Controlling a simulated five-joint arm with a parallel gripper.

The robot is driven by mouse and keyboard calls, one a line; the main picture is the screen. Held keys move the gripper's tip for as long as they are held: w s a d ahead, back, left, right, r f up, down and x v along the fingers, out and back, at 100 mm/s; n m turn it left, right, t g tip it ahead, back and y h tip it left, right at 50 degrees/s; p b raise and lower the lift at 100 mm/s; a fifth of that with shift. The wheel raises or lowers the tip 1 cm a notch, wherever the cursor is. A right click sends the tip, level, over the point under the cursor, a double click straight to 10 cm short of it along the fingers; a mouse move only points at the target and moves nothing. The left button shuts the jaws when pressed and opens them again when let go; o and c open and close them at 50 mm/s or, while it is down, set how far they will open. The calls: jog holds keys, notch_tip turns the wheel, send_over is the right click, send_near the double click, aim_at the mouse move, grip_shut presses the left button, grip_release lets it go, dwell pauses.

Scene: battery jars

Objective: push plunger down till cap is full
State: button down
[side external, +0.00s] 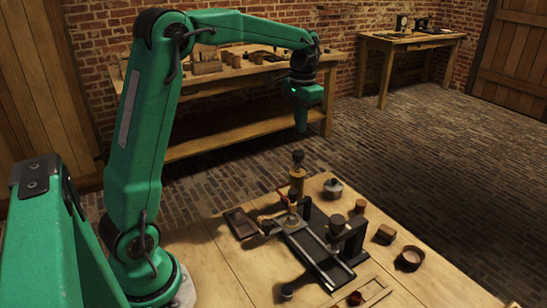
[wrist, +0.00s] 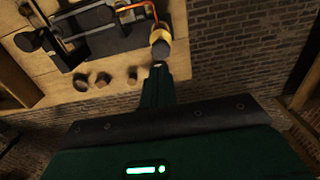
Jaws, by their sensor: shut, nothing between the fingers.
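The plunger (side external: 298,157) has a dark round knob on a short stem, above a brass-coloured cylinder (side external: 297,178) at the back of the black fixture (side external: 318,245). My gripper (side external: 301,129) is shut and empty, pointing down above the knob with a visible gap. In the wrist view, my gripper's closed fingers (wrist: 159,72) lie just below the plunger's dark knob (wrist: 160,49), and the yellow cylinder (wrist: 157,33) shows beyond it. I cannot make out the cap or how full it is.
A lidded metal pot (side external: 333,188) stands right of the cylinder. Several small brown pieces and a round bowl (side external: 411,257) line the bench's right side. A dark tray (side external: 241,222) lies left of the fixture. The air around my gripper is clear.

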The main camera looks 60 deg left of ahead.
aim_at(299, 153)
jog(key=shift+f, duration=3.2)
jog(key=shift+f, duration=1.35)
notch_tip(299, 153, up, 14)
jog(key=shift+r, duration=0.25)
jog(key=shift+d, duration=0.1)
